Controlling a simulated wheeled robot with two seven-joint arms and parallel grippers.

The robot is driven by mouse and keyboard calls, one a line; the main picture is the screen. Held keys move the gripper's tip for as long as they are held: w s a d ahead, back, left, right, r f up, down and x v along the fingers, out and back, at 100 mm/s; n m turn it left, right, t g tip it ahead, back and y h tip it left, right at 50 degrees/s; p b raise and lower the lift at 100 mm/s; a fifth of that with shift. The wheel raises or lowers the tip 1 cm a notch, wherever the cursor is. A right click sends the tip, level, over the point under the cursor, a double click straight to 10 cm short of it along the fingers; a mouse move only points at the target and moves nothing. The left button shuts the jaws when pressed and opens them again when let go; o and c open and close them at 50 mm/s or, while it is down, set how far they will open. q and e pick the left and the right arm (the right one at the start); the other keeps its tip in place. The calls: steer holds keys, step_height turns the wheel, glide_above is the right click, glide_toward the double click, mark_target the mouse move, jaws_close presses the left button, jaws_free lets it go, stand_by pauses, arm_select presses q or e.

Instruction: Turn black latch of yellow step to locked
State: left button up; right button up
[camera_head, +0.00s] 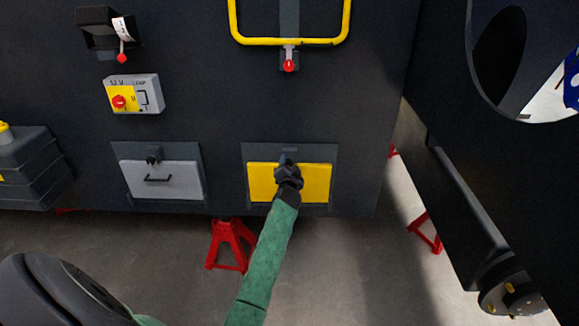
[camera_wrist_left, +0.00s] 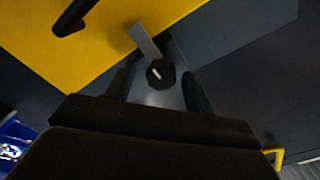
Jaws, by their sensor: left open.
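The yellow step (camera_head: 260,182) is a yellow panel low on the dark chassis wall. It also fills the upper left of the left wrist view (camera_wrist_left: 60,50). Its black latch (camera_wrist_left: 160,74) is a round knob with a short white mark, beside the panel's edge. In the head view my gripper mostly hides the latch. My left gripper (camera_head: 288,171) is in front of the step's upper middle. In the left wrist view its dark fingers are apart, one on each side of the latch; I cannot tell whether they touch it. My right gripper is not in view.
A grey panel (camera_head: 160,182) with a black handle is to the left. A red stand (camera_head: 229,244) is on the floor below. A dark structure (camera_head: 470,215) is at the right.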

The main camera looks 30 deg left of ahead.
arm_select(q)
steer(key=shift+s+d, duration=0.1)
steer(key=b+v, duration=0.1)
steer(key=v, duration=0.6)
steer(key=shift+s, duration=0.25)
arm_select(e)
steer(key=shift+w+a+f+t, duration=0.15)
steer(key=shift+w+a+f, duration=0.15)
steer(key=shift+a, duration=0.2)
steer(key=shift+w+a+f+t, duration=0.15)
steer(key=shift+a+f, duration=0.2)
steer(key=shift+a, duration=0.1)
arm_select(q)
steer(key=shift+d, duration=0.1)
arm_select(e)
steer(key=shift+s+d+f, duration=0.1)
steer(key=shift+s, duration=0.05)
